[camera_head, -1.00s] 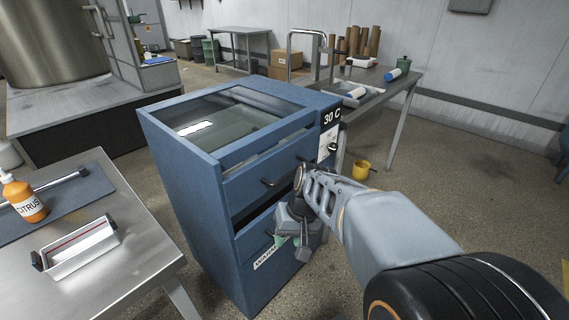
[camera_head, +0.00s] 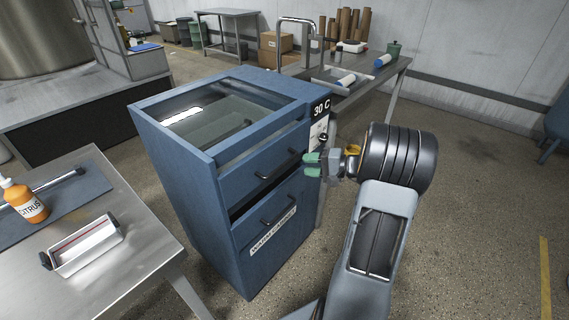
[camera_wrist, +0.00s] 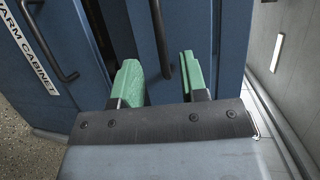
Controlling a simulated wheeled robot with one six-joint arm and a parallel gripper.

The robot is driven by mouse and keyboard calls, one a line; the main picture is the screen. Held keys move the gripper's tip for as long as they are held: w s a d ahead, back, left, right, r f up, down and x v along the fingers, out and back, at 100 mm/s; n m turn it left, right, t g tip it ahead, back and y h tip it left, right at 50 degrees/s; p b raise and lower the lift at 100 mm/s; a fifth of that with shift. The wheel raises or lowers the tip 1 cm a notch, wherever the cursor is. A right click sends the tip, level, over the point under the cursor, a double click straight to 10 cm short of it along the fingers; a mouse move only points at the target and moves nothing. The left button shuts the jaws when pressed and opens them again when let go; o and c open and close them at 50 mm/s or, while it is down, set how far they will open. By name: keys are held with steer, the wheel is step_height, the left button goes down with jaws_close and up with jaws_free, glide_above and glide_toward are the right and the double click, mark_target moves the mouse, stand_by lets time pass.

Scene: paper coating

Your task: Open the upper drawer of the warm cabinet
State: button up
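The blue warm cabinet (camera_head: 190,185) stands in the middle of the head view. Its upper drawer (camera_head: 262,180) looks shut and has a dark bar handle (camera_head: 278,166). My gripper (camera_head: 312,164) is open, its green fingertips just right of that handle in the head view. In the wrist view the fingers (camera_wrist: 158,82) are apart, and the upper handle (camera_wrist: 159,38) shows in the gap between them. I see no finger closed on it. The lower drawer (camera_head: 268,243) has its own handle (camera_head: 279,207) and a white label.
A steel table (camera_head: 120,210) with an orange bottle (camera_head: 24,202) and a tray (camera_head: 85,245) stands at the left front. A sink bench (camera_head: 375,80) is behind the cabinet.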

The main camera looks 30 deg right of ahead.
mark_target(285, 162)
steer(key=x, duration=0.8)
steer(key=shift+w+a, duration=0.15)
steer(key=shift+a, duration=0.05)
steer(key=shift+c, duration=0.3)
jaws_close()
